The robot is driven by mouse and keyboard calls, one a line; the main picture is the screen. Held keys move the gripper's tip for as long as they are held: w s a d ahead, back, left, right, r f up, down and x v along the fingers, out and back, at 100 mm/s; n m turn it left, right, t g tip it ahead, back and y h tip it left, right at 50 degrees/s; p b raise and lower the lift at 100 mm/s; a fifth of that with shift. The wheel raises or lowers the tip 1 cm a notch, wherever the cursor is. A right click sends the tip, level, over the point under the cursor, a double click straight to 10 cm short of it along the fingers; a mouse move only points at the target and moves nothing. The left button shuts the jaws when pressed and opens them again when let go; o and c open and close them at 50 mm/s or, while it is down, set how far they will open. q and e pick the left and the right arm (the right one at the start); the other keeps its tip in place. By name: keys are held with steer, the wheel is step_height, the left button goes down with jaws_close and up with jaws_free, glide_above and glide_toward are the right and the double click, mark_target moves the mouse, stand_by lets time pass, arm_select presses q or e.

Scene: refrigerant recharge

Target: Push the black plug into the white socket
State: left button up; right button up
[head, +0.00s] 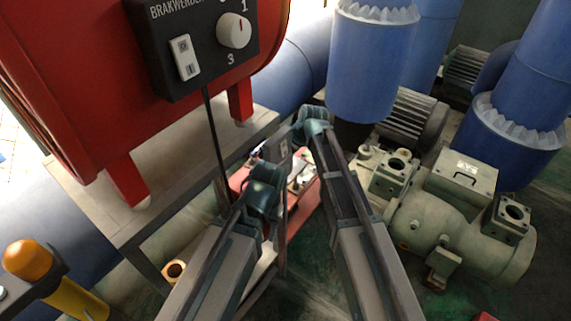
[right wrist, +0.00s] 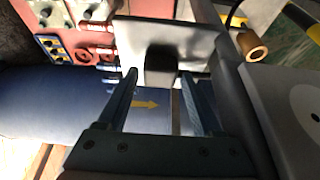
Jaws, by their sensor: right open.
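A black block, which looks like the black plug (right wrist: 161,66), shows in the right wrist view against a pale panel that looks like the white socket's plate (right wrist: 192,42). I cannot tell how far it is in. My right gripper (right wrist: 159,76) is open, with one finger on each side of the block. In the head view the right gripper (head: 301,134) is beside a small grey box (head: 279,151). My left gripper (head: 266,182) is below that box, its fingers mostly hidden by its own wrist. The plug is not clear in the head view.
A red tank (head: 80,80) carries a black control box (head: 200,45) with a knob and a switch. A black cable (head: 213,140) hangs from it toward my left arm. A grey-green pump (head: 440,215) and blue pipes (head: 370,60) stand to the right.

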steer(key=shift+c, duration=0.3)
steer(key=c, duration=1)
